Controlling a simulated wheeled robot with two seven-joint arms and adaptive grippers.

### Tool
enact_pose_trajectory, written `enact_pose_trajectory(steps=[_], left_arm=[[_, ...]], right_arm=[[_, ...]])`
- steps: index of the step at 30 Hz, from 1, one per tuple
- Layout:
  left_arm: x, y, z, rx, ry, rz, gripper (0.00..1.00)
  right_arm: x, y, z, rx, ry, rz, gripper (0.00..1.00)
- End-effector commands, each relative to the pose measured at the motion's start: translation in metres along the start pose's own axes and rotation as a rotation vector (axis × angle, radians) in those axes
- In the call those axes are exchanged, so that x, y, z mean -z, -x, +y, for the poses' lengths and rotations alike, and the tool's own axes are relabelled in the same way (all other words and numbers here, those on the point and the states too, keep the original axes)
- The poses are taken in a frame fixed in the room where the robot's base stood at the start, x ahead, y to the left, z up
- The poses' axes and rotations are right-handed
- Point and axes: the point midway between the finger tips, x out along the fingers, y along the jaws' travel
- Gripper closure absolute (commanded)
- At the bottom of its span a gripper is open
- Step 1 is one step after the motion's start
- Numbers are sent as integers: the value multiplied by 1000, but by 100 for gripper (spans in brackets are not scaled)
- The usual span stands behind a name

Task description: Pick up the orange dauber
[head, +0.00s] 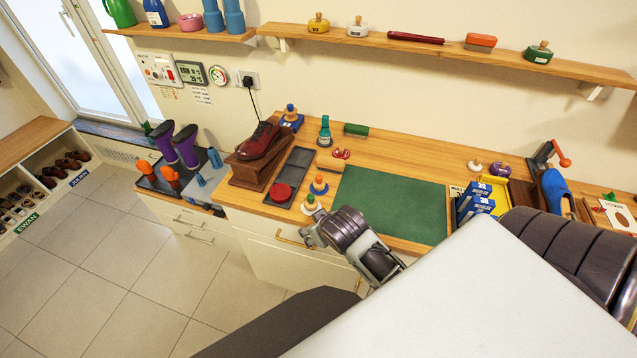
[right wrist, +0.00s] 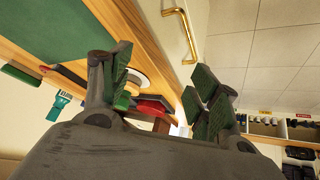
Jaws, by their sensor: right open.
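Two small knob-topped daubers stand near the bench's front edge in the head view: one with a tan-orange knob and blue base (head: 320,185), and one with a green top and pale base (head: 310,203). My right gripper (head: 306,236) is just in front of and below them, beyond the bench edge. In the right wrist view its green-padded fingers (right wrist: 165,88) are spread apart with nothing held. A pale round edge (right wrist: 138,80) shows partly behind one finger. My left gripper is not in view.
A green mat (head: 390,204) lies right of the daubers. A dark tray (head: 292,177) with a red round tin (head: 281,192) and a shoe on a wooden stand (head: 254,169) are to the left. A drawer handle (right wrist: 181,35) sits below the bench edge.

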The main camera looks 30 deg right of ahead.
Motion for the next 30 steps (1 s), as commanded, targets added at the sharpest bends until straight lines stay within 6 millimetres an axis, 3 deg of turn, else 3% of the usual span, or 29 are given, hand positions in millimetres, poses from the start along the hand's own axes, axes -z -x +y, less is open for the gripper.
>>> enact_pose_trajectory(steps=[8,16,23,30], left_arm=[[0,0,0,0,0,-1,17],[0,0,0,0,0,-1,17],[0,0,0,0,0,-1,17],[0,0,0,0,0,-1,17]], right_arm=[[46,-1,10,-51,-38,163,39],[124,9,20,-93,-82,453,39],[192,34,18,-80,-87,727,39],[250,70,2,-11,-49,994,39]])
